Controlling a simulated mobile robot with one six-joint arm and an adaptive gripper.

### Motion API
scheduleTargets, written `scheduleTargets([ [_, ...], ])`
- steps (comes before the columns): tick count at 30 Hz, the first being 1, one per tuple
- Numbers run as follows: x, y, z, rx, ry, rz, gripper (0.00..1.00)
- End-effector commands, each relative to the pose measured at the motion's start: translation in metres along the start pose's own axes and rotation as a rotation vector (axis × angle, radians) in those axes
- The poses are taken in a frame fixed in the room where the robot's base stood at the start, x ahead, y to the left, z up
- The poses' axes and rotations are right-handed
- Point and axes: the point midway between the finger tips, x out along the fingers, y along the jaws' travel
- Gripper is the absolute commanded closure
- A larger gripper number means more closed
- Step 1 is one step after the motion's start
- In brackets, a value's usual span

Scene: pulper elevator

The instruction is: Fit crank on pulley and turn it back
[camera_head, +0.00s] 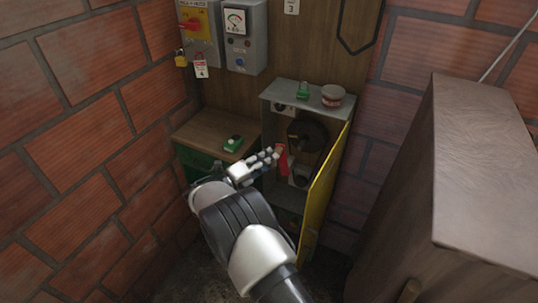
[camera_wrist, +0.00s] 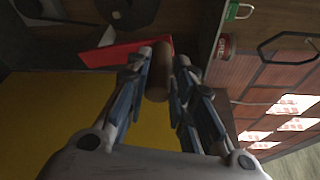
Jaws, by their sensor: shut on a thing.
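My gripper (camera_head: 277,153) reaches into the opening of a grey cabinet (camera_head: 277,92). In the wrist view its fingers (camera_wrist: 166,78) are shut on the brown round handle (camera_wrist: 158,72) of the crank. The crank's red arm (camera_wrist: 108,53) runs left from the handle; it also shows as a red piece (camera_head: 283,162) beside my fingers in the head view. The dark round pulley (camera_head: 308,132) is inside the cabinet, up and right of the crank. Part of it shows at the top of the wrist view (camera_wrist: 128,10). I cannot tell whether the crank sits on the pulley's shaft.
The yellow door (camera_head: 325,185) stands open right of my gripper. A green padlock (camera_head: 303,91) and a red-and-white tin (camera_head: 332,95) are on the cabinet top. A wooden bench (camera_head: 205,128) with a green item (camera_head: 233,143) stands left. A large brown box (camera_head: 480,150) fills the right.

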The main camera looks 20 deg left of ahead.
Motion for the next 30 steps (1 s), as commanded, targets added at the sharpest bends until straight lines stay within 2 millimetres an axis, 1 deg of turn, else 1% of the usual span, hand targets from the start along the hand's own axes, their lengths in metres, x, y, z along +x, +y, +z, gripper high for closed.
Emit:
scheduleTargets([
  [1,-0.004,-0.002,0.000,0.000,-0.001,-0.001,1.00],
  [13,-0.025,-0.002,-0.008,0.001,-0.001,-0.002,1.00],
  [30,-0.027,-0.001,-0.009,0.002,-0.001,-0.002,1.00],
])
